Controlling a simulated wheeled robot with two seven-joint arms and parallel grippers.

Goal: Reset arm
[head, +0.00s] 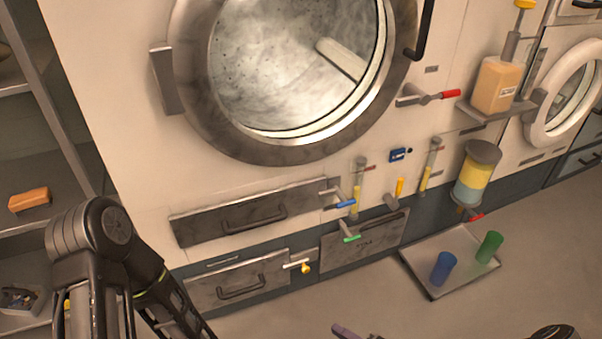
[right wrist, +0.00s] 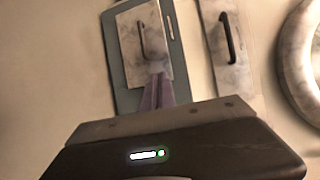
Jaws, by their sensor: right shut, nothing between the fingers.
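My right gripper (head: 345,331) just enters the bottom edge of the head view, where only its purple finger end shows. In the right wrist view my right gripper (right wrist: 158,70) has its purple fingers pressed together, with nothing between them. A grey drawer front with a dark handle (right wrist: 143,35) lies beyond the fingertips in that view. My left arm stands at the lower left of the head view; its gripper is not seen there.
A large washing machine (head: 185,70) with a round glass door fills the back. Drawers (head: 200,228) with dark handles sit below it. A tray (head: 425,270) on the floor holds a blue cup (head: 443,268) and a green cup (head: 489,247). Shelves with an orange block (head: 29,200) stand left.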

